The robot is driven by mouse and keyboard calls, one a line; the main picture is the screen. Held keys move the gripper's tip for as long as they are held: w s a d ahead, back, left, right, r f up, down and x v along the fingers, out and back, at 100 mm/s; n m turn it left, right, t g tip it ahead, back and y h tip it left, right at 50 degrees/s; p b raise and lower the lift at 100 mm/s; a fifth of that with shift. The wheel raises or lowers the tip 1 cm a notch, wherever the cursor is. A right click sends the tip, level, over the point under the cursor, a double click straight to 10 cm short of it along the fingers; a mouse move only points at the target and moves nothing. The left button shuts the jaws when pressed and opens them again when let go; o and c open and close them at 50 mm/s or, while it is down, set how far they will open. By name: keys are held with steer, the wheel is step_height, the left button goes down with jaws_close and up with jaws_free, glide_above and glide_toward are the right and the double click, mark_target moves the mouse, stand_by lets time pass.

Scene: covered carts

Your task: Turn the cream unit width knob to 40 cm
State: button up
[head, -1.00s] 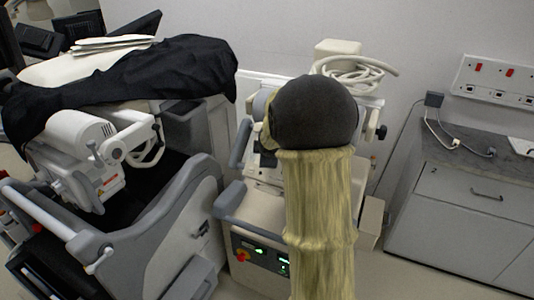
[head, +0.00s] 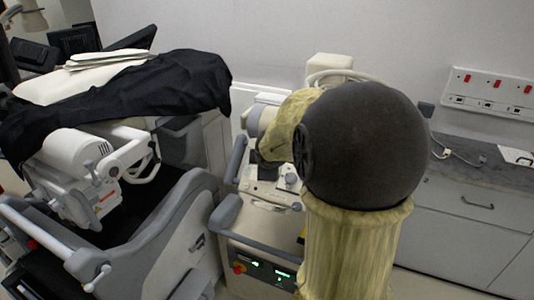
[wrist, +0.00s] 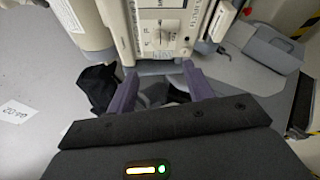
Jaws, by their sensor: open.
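The cream unit (head: 255,249) stands at centre in the head view, with green-lit displays and a red-and-yellow button low on its front. My sleeved arm covers its right side. In the wrist view a cream housing (wrist: 170,28) with a labelled panel is just beyond my gripper (wrist: 160,84). The two purple-grey fingers are spread apart, with no knob seen between them. Dark shapes show behind the fingers.
A larger grey-and-white machine (head: 155,235) under a black cover (head: 165,92) stands close on the left. A grey cabinet (head: 465,225) with a worktop is on the right, below wall sockets (head: 490,92). In the wrist view, grey floor (wrist: 55,95) shows at left.

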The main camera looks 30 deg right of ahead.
steer(key=p+v, duration=0.2)
steer(key=v, duration=0.3)
steer(key=shift+f, duration=0.1)
stand_by(0.3)
steer(key=s+a+f+m+g+y, duration=0.3)
steer(key=s+a+f+m+g, duration=0.2)
steer(key=s+a+f+m, duration=0.7)
steer(key=s+a, duration=0.2)
steer(key=shift+s+f+g, duration=0.3)
steer(key=shift+g, duration=0.1)
